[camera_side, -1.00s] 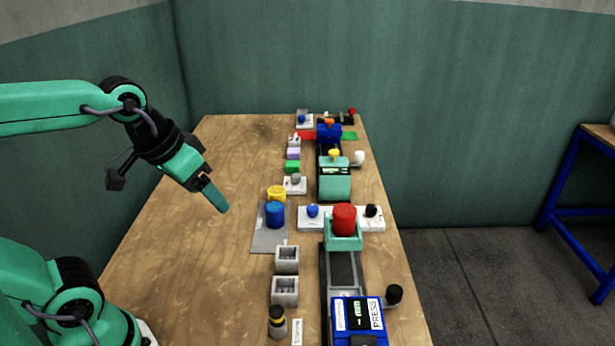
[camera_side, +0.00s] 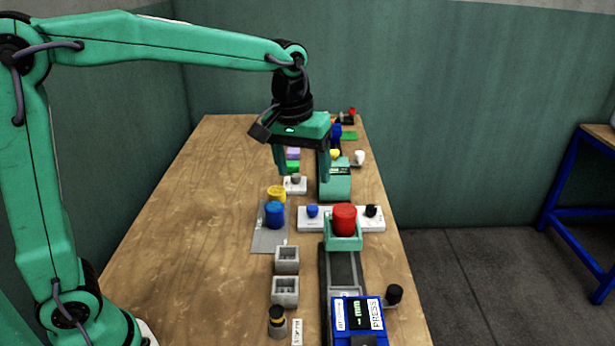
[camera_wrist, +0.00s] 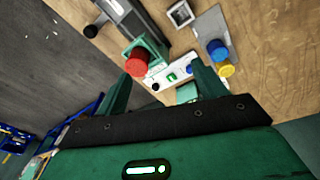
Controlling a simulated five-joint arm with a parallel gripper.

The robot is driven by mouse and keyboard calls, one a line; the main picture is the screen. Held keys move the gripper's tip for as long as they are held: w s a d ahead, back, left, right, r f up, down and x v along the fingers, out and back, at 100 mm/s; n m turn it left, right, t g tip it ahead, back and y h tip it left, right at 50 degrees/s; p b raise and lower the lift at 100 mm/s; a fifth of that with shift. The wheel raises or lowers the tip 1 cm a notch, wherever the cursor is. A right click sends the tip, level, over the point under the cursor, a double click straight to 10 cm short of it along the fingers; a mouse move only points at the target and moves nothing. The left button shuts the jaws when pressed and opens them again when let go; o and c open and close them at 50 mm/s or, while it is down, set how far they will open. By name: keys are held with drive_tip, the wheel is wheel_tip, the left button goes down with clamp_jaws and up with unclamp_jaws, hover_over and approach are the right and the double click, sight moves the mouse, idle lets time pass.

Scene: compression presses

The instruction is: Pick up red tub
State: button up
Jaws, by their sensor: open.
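The red tub (camera_side: 344,218) stands upright in a green holder (camera_side: 344,243) at the end of the press rail. It also shows in the wrist view (camera_wrist: 136,62), just beyond and to the left of my fingers. My gripper (camera_side: 303,178) is open and empty, pointing down. In the side view it hangs above and behind the tub, slightly to its left, and is apart from it. Both fingers also show in the wrist view (camera_wrist: 163,90).
A blue tub (camera_side: 275,215) and a yellow tub (camera_side: 276,193) stand on a grey plate left of the red tub. A white button panel (camera_side: 372,224) lies behind the holder. A blue press (camera_side: 358,318) is in front. The table's left side is clear.

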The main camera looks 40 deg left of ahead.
drive_tip(key=n+g, duration=0.2)
hover_over(345, 210)
wheel_tip(345, 210, down, 6)
drive_tip(key=shift+f, duration=3.9)
drive_tip(key=c, duration=1.1)
drive_tip(key=shift+r, duration=0.2)
